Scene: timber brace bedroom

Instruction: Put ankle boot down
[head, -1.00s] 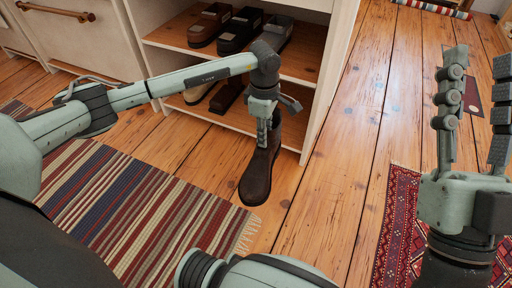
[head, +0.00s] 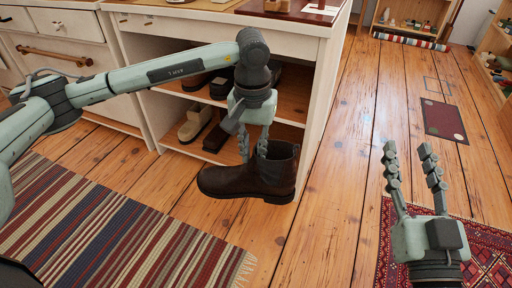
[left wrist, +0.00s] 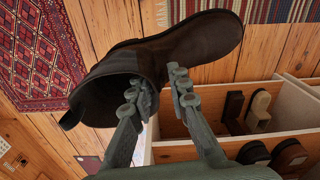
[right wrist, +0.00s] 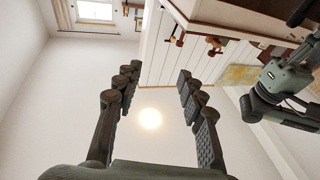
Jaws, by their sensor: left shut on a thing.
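The dark brown ankle boot (head: 255,178) is upright in front of the open shelf unit, with its toe pointing left in the head view. My left gripper (head: 256,150) is shut on the upper shaft of the boot. In the left wrist view the fingers (left wrist: 160,84) grip the shaft of the boot (left wrist: 185,45) near its opening. I cannot tell whether the sole touches the wooden floor. My right gripper (head: 408,150) is open and empty off to the right; the right wrist view shows nothing between its fingers (right wrist: 157,80).
The white shelf unit (head: 318,90) holds several shoes on its shelves behind the boot. A striped rug (head: 120,225) lies left of it and a red patterned rug (head: 485,250) lies right. Bare wooden floor (head: 335,200) is clear between them.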

